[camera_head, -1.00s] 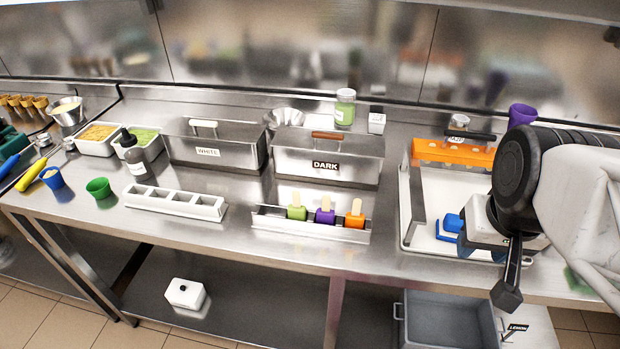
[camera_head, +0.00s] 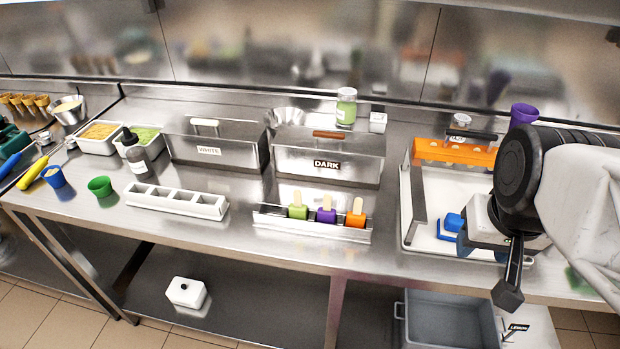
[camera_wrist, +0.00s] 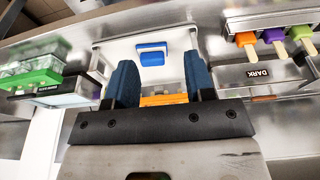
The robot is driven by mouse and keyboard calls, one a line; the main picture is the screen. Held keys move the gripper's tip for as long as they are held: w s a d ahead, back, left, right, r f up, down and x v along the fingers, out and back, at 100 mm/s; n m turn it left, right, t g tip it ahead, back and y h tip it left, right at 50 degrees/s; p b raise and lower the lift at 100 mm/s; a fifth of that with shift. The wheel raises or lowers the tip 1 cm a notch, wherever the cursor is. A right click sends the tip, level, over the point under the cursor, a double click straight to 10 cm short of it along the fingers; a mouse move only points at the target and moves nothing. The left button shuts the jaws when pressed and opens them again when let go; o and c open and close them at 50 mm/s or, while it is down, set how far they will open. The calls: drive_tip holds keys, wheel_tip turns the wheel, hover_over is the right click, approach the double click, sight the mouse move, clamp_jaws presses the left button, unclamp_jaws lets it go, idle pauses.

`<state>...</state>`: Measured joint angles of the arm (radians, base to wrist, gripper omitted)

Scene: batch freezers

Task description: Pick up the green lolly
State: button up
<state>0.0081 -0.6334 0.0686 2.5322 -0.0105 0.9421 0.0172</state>
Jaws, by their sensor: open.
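The green lolly (camera_head: 298,211) stands stick up at the left end of a metal holder (camera_head: 268,220), beside a purple lolly (camera_head: 326,214) and an orange lolly (camera_head: 356,217). In the wrist view the green lolly (camera_wrist: 301,33) is at the upper right, the rightmost of the three. My gripper (camera_wrist: 158,82) is open and empty, with two blue fingers apart, over the white tray (camera_wrist: 116,50). In the head view the arm's black wrist partly hides the gripper, well right of the lollies.
A lidded metal bin marked DARK (camera_head: 300,168) stands behind the holder, and a WHITE bin (camera_head: 190,155) left of it. A white slotted rack (camera_head: 180,205) lies left. An orange mould (camera_head: 455,153) and blue piece (camera_head: 454,222) are on the tray.

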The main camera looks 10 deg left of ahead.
idle(0.3)
drive_tip(key=n+t+h, duration=0.3)
drive_tip(key=n+t, duration=0.6)
drive_tip(key=n, duration=1.9)
hover_over(297, 199)
drive_tip(key=s+d, duration=0.4)
drive_tip(key=d, duration=0.7)
wheel_tip(297, 199, down, 8)
drive_tip(key=a+n+y, duration=0.1)
drive_tip(key=a+n, duration=0.1)
drive_tip(key=a, duration=0.1)
drive_tip(key=a+f+n+t+y, duration=0.1)
drive_tip(key=a+n, duration=0.2)
drive_tip(key=a, duration=0.1)
drive_tip(key=s+a+f+n+t+y, duration=0.1)
drive_tip(key=a+n, duration=0.2)
drive_tip(key=a, duration=0.1)
drive_tip(key=shift+s+f, duration=0.1)
drive_tip(key=shift+f, duration=0.15)
drive_tip(key=shift+x, duration=1.35)
